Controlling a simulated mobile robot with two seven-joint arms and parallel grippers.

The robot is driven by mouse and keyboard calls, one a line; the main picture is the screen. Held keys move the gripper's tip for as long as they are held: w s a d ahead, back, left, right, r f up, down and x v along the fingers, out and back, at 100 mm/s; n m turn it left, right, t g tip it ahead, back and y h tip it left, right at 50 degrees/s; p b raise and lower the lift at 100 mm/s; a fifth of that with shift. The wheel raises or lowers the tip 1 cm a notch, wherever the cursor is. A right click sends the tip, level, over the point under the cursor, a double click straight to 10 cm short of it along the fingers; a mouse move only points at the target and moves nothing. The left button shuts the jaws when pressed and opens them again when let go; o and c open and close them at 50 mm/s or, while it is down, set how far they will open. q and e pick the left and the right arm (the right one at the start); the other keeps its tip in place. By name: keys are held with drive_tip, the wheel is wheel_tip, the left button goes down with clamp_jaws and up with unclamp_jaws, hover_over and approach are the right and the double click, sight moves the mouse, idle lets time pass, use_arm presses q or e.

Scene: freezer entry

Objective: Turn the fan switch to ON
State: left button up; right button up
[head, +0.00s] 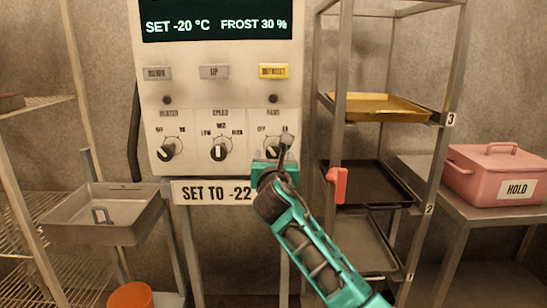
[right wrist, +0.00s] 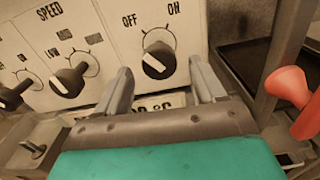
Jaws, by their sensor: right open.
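The fan switch (right wrist: 158,60) is a round black knob on the white control panel (head: 215,105), with OFF printed at its upper left and ON at its upper right. In the right wrist view, its white mark slants toward the upper left, the OFF side. My left gripper is not in view.
The speed knob (head: 219,151) and heater knob (head: 169,151) sit left of the fan knob. A SET TO -22 sign (head: 214,192) is below the panel. A rack with trays and a red handle (head: 338,184) stands close at right. A grey bin (head: 92,227) is at left.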

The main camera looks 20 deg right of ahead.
sight(274, 155)
drive_tip(key=shift+x, duration=1.75)
drive_tip(key=c, duration=1)
